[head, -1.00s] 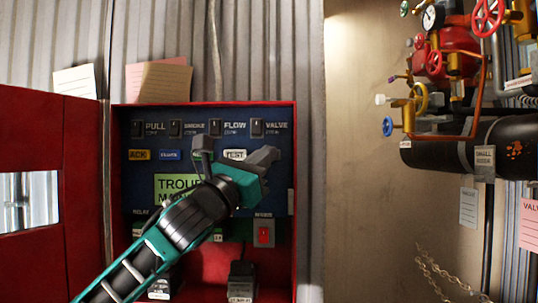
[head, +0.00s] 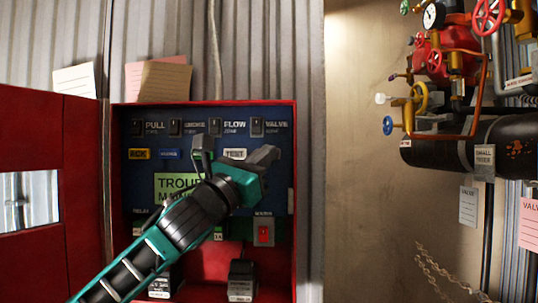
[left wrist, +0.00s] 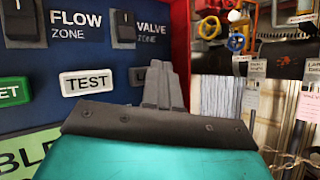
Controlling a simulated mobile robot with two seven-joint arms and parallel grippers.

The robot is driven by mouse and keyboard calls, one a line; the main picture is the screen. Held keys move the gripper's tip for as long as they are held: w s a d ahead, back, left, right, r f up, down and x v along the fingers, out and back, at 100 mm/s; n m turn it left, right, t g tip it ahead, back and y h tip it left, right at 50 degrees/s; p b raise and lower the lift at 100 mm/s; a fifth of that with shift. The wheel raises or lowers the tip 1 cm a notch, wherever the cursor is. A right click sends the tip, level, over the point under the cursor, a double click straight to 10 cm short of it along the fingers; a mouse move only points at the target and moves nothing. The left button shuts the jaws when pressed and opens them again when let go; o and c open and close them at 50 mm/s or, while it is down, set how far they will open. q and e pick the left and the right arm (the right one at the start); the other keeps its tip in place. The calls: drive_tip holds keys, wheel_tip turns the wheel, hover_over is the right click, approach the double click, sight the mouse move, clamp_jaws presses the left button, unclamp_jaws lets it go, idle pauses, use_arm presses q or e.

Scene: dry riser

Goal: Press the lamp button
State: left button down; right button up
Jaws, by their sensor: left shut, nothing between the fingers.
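The open red cabinet holds a dark blue panel (head: 275,190) with switches and labelled buttons. In the left wrist view, a dark button (left wrist: 137,76) whose label starts with "LA" sits right of the white TEST button (left wrist: 87,81). My left fingers cover most of it. My left gripper (head: 266,156) is shut and empty in front of the panel, right of the TEST button (head: 235,155). Its closed fingertips show in the left wrist view (left wrist: 160,82). Whether they touch the button cannot be told. In the head view the button is hidden behind the gripper. My right gripper is not in view.
The red cabinet door (head: 82,180) stands open at the left. A red rocker switch (head: 264,233) is low on the panel. FLOW and VALVE switches (head: 257,127) are above my gripper. Pipes and coloured valve wheels (head: 488,17) are on the right. Bare wall lies between.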

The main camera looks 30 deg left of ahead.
use_arm(q)
drive_tip(key=shift+s+d, duration=0.3)
drive_tip(key=shift+s, duration=0.2)
drive_tip(key=shift+s+d, duration=0.45)
drive_tip(key=shift+s, duration=0.25)
drive_tip(key=shift+s+d, duration=0.4)
drive_tip(key=shift+s, duration=0.35)
drive_tip(key=shift+s+d, duration=0.45)
drive_tip(key=shift+s, duration=0.25)
